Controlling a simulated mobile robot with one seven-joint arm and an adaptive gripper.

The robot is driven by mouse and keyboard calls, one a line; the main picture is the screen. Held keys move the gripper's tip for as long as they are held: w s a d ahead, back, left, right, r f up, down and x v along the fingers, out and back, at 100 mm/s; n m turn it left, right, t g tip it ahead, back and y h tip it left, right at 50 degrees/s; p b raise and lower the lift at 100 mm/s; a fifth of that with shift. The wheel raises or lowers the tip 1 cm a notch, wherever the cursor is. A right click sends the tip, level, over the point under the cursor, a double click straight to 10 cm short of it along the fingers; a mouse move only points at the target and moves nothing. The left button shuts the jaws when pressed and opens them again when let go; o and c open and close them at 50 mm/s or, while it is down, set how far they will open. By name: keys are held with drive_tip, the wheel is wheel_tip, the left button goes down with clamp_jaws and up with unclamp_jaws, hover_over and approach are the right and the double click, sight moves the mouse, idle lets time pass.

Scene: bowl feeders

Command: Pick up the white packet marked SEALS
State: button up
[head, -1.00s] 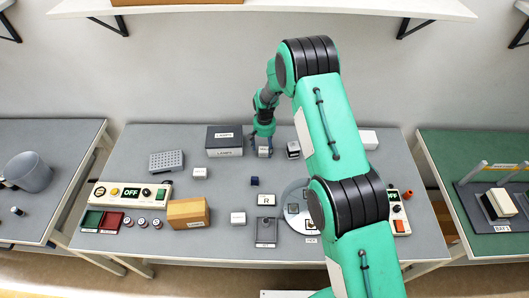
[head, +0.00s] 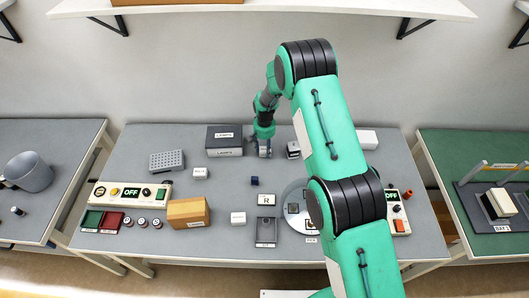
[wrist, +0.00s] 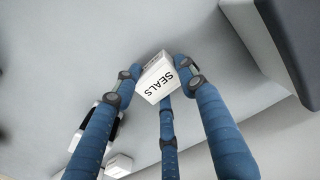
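The white packet marked SEALS (wrist: 158,78) is between the blue fingers of my gripper (wrist: 157,70) in the wrist view, its label facing the camera. One fingertip is on each side of it and a third finger is in front. I see no clear gap at the sides, but cannot tell whether the fingers press on it. In the head view the packet (head: 264,153) is on the grey table, and my gripper (head: 262,146) is low over it, hiding part of it.
A dark LAMPS box (head: 224,149) stands close left of my gripper, and a small black-and-white item (head: 293,150) close right. A perforated grey block (head: 166,160), another white packet (head: 200,173) and a dark blue cube (head: 255,181) lie nearby.

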sight(265, 149)
drive_tip(key=c, duration=0.3)
drive_tip(key=shift+r, duration=0.15)
drive_tip(key=shift+c, duration=0.2)
drive_tip(key=shift+r, duration=1.65)
drive_tip(key=s+d, duration=0.1)
drive_tip(key=s, duration=0.4)
drive_tip(key=s+d+r, duration=0.1)
drive_tip(key=s+d, duration=0.1)
drive_tip(key=s, duration=0.3)
drive_tip(key=s+d, duration=0.1)
drive_tip(key=s, duration=0.4)
drive_tip(key=shift+s+d+r+b, duration=0.15)
drive_tip(key=shift+s+r+b, duration=0.05)
drive_tip(key=shift+b, duration=0.1)
